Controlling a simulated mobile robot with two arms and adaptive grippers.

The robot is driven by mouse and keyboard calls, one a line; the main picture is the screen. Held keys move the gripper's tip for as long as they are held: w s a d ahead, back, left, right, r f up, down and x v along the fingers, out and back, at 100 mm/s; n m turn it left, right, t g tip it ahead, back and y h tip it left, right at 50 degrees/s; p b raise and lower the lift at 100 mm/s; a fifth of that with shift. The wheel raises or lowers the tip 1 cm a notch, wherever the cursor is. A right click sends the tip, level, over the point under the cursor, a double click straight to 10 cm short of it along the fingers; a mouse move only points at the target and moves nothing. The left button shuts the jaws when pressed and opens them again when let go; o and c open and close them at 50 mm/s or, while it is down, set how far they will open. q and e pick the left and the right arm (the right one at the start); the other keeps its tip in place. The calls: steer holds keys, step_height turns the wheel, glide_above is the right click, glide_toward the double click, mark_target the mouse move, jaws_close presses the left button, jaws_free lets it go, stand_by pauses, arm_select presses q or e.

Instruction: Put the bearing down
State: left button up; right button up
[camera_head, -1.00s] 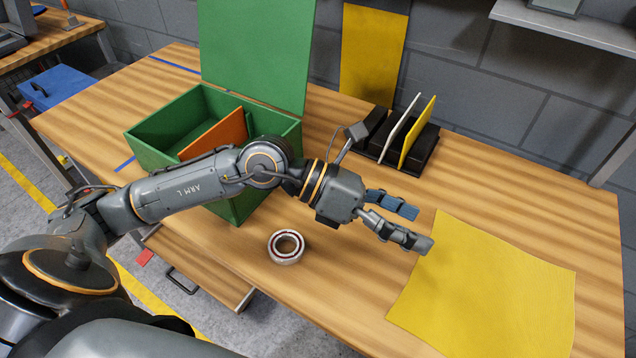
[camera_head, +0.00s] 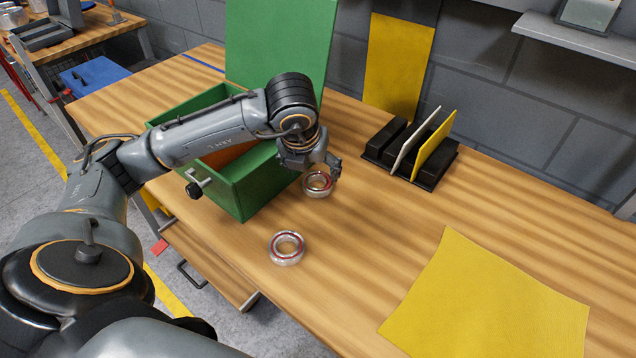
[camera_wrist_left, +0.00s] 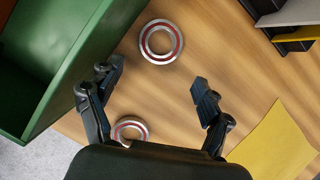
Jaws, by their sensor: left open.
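Two ring bearings, silver with a red band, lie flat on the wooden table. The far bearing (camera_head: 318,187) is beside the green box, just below my left gripper (camera_head: 312,169). It also shows in the left wrist view (camera_wrist_left: 161,59), ahead of and between my open fingers, apart from both. The near bearing (camera_head: 286,260) lies closer to the table's front edge; in the left wrist view (camera_wrist_left: 141,126) it is partly hidden by my gripper body. My left gripper (camera_wrist_left: 155,78) points down, open and empty. My right gripper is not in view.
The green box (camera_head: 240,195) stands open left of the bearings, with an orange divider (camera_head: 228,158). A black rack (camera_head: 408,163) holds white and yellow plates behind. A yellow sheet (camera_head: 490,300) lies at right. Bare table lies between the bearings and the sheet.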

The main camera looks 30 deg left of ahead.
mark_target(318, 185)
arm_select(q)
steer(key=x, duration=0.3)
steer(key=p+x, duration=0.1)
steer(key=x, duration=0.1)
steer(key=w+x, duration=0.1)
steer(key=x, duration=0.2)
steer(key=shift+s+a+r+p, duration=0.1)
steer(key=shift+a+r+p, duration=0.15)
steer(key=shift+p, duration=0.1)
steer(key=shift+f, duration=0.25)
steer(key=shift+r, duration=0.1)
steer(key=c, duration=1.3)
